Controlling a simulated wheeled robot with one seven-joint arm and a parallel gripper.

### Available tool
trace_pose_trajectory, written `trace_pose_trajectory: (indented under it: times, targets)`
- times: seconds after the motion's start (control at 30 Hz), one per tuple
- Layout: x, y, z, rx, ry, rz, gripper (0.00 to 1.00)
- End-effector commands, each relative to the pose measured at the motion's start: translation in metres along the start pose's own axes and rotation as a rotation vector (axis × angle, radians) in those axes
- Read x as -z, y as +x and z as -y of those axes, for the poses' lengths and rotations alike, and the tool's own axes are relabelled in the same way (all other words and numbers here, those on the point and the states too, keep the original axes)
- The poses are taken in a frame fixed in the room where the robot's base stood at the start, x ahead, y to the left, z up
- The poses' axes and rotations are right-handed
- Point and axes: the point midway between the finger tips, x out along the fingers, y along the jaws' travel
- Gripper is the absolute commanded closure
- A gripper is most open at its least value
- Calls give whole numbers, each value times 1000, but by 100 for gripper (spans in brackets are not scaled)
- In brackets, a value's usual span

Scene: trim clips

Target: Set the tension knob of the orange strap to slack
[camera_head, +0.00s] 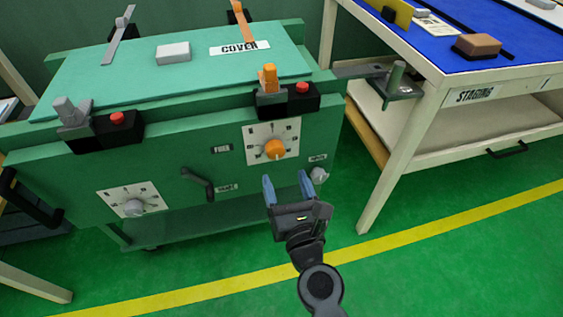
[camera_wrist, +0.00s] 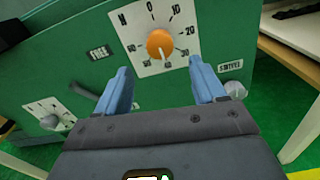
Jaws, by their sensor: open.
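The orange tension knob (camera_head: 275,149) sits on a white dial plate (camera_head: 257,131) on the front of the green cart, below the orange strap's buckle (camera_head: 268,78). In the wrist view the orange knob (camera_wrist: 160,43) is ahead, between and beyond the fingertips, with numbers around it; its pointer seems to face down, but the exact setting is hard to read. My gripper (camera_head: 289,184) has blue fingers, is open and empty, and is in front of the cart, apart from the knob. It also shows in the wrist view (camera_wrist: 161,84). The orange strap (camera_head: 242,20) shows at the cart's back.
A grey knob (camera_head: 134,207) on a second dial is at the left. A dark crank handle (camera_head: 198,184) and a small grey knob (camera_head: 320,175) flank the orange knob lower down. Red buttons (camera_head: 302,87) sit above. A staging table (camera_head: 440,80) stands at right. The floor in front is clear.

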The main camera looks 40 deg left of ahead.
Motion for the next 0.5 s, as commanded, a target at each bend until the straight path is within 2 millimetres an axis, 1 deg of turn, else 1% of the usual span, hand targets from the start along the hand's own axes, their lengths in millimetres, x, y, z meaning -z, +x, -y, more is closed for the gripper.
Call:
trace_pose_trajectory:
  times: [0.3, 0.5]
  targets:
    - [0, 46, 0, 0, 1, 2, 30]
    - [0, 68, 0, 1, -1, 2, 30]
